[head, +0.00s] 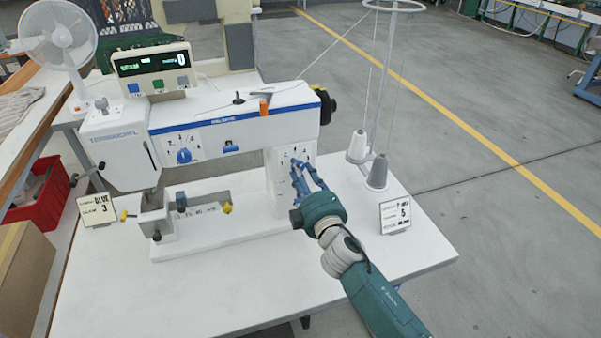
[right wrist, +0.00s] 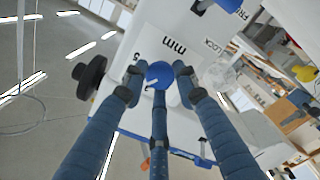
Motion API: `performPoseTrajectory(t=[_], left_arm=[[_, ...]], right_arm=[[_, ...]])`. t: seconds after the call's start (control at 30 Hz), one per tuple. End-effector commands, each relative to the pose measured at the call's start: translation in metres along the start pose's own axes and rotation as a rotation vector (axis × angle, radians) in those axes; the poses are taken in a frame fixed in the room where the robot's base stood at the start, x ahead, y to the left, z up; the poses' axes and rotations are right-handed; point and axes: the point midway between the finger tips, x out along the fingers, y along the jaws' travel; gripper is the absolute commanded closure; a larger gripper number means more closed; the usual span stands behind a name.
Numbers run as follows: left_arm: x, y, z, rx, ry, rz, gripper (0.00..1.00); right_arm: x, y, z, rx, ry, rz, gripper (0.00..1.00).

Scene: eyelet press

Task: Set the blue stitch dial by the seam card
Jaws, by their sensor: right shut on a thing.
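My right gripper (head: 298,166) is at the right-hand upright of the white sewing machine (head: 224,121). In the right wrist view it is shut on a blue dial (right wrist: 158,74) with a white pointer, its fingers around the sides. The face beside this dial bears "mm" and a "5". A left card (head: 97,209) seems to read "BLUE" and "3". A right card (head: 395,214) shows a large 5; its small print is unclear. My left gripper is not in view.
Another blue dial (head: 183,156) is on the machine's left front. A display box (head: 152,63) shows "SEAM" and 0. Thread cones (head: 377,172) stand on the white table (head: 260,285) right of my gripper. The table's front is clear. A fan (head: 57,36) stands at back left.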

Motion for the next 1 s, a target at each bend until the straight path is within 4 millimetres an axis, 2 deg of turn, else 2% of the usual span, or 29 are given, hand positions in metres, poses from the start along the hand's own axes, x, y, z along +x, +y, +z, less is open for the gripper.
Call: performPoseTrajectory(t=[0.03,1.0], left_arm=[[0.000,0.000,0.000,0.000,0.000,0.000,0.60],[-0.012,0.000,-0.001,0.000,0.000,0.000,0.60]], right_arm=[[-0.002,-0.006,0.006,-0.047,-0.011,-0.010,0.97],[-0.001,-0.002,0.005,-0.963,-0.008,-0.011,0.97]])
